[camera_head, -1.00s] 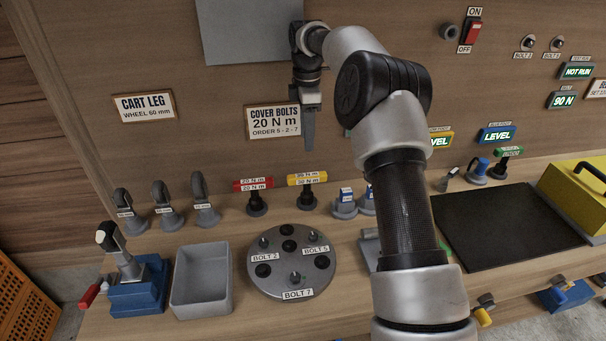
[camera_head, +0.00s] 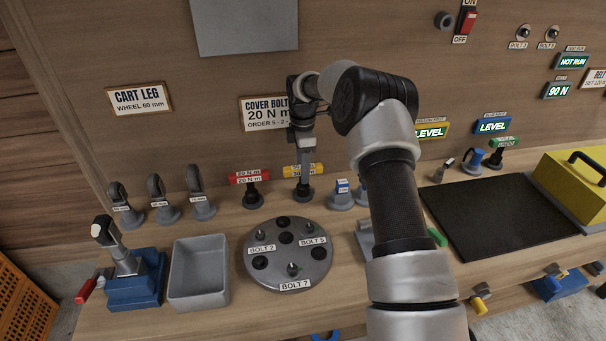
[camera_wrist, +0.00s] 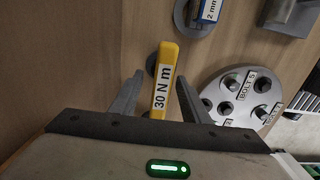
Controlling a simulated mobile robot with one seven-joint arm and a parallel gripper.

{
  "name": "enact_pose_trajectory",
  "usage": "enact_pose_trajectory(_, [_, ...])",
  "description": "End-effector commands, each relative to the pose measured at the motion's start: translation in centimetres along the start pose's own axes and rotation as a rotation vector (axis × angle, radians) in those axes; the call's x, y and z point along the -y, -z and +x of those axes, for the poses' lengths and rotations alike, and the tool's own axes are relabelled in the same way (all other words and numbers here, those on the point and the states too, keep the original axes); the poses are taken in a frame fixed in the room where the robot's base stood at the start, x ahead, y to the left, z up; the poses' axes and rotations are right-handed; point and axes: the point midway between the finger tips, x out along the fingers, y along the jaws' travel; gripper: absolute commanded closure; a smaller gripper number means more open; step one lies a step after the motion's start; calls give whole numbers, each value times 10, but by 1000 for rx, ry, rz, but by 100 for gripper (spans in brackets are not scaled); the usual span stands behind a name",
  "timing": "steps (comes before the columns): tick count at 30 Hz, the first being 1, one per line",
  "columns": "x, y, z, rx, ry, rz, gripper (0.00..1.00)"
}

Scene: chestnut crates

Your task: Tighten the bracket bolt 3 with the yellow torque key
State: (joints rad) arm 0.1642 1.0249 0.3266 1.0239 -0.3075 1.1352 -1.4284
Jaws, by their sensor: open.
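The yellow torque key (camera_head: 318,170), marked 30 N m in the wrist view (camera_wrist: 164,75), stands upright in its dark holder on the shelf at the back of the bench. My gripper (camera_head: 304,182) is over it from above and partly hides it in the head view. In the wrist view my gripper (camera_wrist: 160,92) is open, with one finger on each side of the yellow handle and visible gaps between. A small panel fitting (camera_head: 522,33) at the upper right has a label that seems to read BOLT 3.
A red 20 N m key (camera_head: 249,178) stands just left of the yellow one. A round cover plate (camera_head: 288,272) with labelled bolts lies in front. A grey bin (camera_head: 199,290) and blue vise (camera_head: 135,290) are at left. A black mat (camera_head: 490,215) lies clear at right.

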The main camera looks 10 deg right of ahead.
Motion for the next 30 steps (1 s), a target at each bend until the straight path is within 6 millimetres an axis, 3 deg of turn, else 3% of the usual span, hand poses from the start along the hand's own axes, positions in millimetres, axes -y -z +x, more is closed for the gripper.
enact_pose_trajectory(6, [4,0,31,0,3,0,58])
enact_pose_trajectory(15, [3,0,36,0,0,1,58])
enact_pose_trajectory(23, [3,0,35,0,0,1,100])
enact_pose_trajectory(30, [3,0,34,0,-1,1,100])
